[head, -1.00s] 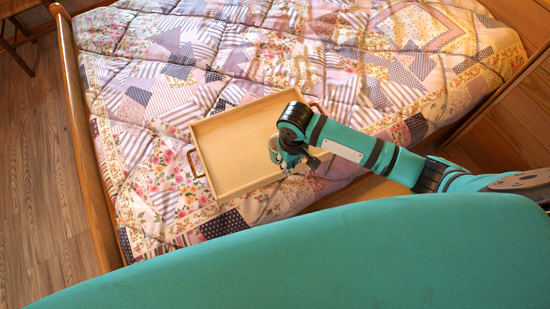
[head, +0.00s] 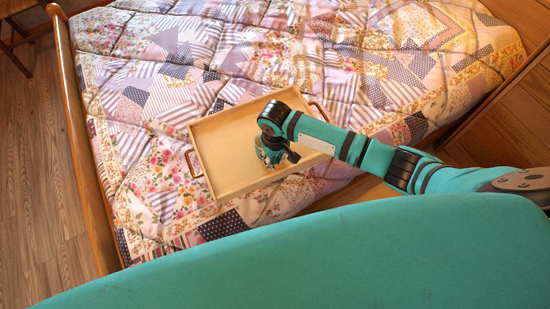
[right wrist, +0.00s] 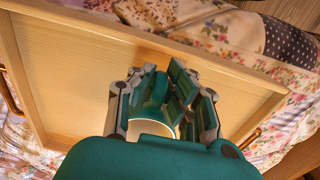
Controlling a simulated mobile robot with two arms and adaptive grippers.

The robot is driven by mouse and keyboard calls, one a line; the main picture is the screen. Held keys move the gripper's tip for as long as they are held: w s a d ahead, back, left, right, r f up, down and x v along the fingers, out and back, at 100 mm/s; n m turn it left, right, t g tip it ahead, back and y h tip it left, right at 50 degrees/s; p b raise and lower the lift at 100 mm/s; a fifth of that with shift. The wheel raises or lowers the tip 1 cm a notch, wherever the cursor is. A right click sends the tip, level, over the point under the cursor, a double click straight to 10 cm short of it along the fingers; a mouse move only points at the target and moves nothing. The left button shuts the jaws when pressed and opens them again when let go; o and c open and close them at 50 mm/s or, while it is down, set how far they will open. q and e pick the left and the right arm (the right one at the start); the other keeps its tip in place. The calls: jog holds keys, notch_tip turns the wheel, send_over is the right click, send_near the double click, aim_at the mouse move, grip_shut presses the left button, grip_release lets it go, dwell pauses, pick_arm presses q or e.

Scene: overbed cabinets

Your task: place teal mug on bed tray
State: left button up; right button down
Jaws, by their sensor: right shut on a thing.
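The bed tray (head: 222,155) is light wood with raised sides and a handle at each end, and lies on the bed. It also shows in the right wrist view (right wrist: 70,75). My right gripper (head: 277,158) is over the tray's right part, pointing down. In the right wrist view, its fingers (right wrist: 158,88) are shut on the teal mug (right wrist: 153,113), whose pale rim faces the camera. In the head view the mug is mostly hidden by the gripper. I cannot tell whether its base touches the tray floor. My left gripper is not in view.
A patchwork quilt (head: 150,100) covers the bed around the tray. The wooden bed rail (head: 88,165) runs along the left. The tray's left half is empty. My teal body fills the bottom of the head view.

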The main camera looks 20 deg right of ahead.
jog(key=c, duration=1.3)
grip_release()
jog(key=shift+c, duration=0.2)
notch_tip(320, 180, up, 12)
jog(key=p, duration=0.2)
jog(key=shift+r, duration=0.1)
